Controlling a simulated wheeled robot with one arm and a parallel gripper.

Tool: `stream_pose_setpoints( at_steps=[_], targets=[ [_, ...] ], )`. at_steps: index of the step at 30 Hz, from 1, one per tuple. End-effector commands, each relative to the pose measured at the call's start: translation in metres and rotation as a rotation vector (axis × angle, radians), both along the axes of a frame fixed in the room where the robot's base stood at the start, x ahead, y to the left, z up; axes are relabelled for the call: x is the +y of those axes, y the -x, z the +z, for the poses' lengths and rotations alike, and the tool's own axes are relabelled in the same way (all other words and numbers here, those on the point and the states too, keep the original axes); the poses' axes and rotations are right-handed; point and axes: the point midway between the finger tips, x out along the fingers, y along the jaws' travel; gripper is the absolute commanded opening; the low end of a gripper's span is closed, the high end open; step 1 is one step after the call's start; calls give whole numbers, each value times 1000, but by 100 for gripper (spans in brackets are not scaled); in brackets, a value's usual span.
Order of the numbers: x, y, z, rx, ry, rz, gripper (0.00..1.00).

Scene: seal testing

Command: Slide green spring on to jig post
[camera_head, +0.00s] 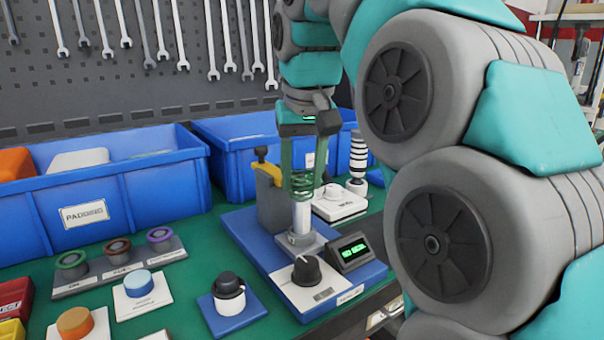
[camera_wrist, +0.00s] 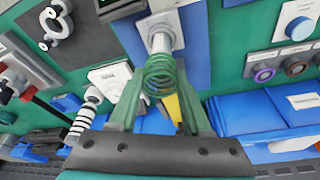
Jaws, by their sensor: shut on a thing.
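The green spring (camera_head: 302,185) is held upright between the fingers of my gripper (camera_head: 300,170), directly above the jig post. The pale jig post (camera_head: 302,216) stands upright on a grey block on the blue-based test jig (camera_head: 262,243). The spring's lower end is at the level of the post's top; I cannot tell whether the post tip is inside the coils. In the wrist view the spring (camera_wrist: 166,74) lies between the fingertips (camera_wrist: 160,90), with the post (camera_wrist: 160,40) just beyond it and nearly in line.
The jig carries a black knob (camera_head: 306,270), a small green-lit display (camera_head: 353,251) and a grey upright with a yellow lever (camera_head: 266,168) close behind the post. Blue bins (camera_head: 130,190) stand at the back. Several coloured seals and knobs sit at the left front.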

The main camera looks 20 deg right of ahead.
Motion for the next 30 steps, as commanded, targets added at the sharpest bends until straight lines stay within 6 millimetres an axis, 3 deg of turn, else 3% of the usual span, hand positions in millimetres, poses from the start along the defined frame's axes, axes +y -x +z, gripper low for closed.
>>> stream_pose_setpoints(
  at_steps=[30],
  targets=[
    [0,0,-10,0,0,0,0]
  ],
)
